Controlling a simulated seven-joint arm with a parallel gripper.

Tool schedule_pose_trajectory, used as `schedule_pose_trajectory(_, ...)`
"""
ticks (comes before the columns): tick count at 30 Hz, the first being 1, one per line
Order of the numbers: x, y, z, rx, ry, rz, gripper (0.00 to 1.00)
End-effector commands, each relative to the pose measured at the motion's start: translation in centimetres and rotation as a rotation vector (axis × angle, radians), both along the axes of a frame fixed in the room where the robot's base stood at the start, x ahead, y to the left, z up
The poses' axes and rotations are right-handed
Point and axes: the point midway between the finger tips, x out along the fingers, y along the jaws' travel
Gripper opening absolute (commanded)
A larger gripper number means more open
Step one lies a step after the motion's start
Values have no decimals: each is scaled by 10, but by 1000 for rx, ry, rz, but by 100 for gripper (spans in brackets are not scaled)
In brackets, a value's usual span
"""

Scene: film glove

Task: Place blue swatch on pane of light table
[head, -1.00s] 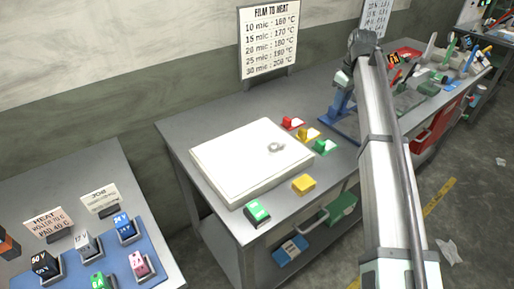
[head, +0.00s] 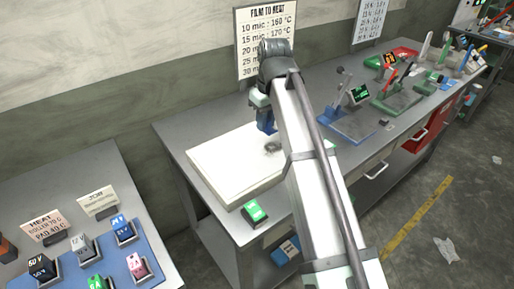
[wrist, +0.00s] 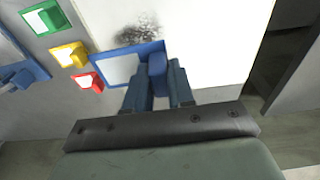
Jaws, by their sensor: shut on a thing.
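My gripper (wrist: 157,88) is shut on the blue tab of the blue swatch (wrist: 98,54), a blue frame around a pale film. In the wrist view the swatch extends left of the fingers, over the edge of the light table's white pane (wrist: 215,45). Its height above the pane is hard to tell. In the head view my gripper (head: 265,118) is over the far side of the light table (head: 225,170), and only a little blue shows there. My arm hides the table's right part. A dark smudge (wrist: 138,28) lies on the pane.
Green (wrist: 42,18), yellow (wrist: 68,55) and red (wrist: 88,82) swatches lie beside the pane; my arm hides them in the head view. A heat chart (head: 262,40) stands behind. A green display (head: 254,212) sits at the front edge. Blue and green presses stand right.

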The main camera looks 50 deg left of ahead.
Motion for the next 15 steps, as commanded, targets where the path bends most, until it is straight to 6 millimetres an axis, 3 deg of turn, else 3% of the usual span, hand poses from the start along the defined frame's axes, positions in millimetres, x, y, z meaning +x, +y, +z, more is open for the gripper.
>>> schedule_pose_trajectory(9,0,-1,-49,-2,1,0,0)
schedule_pose_trajectory(15,0,-1,-61,0,0,1,0)
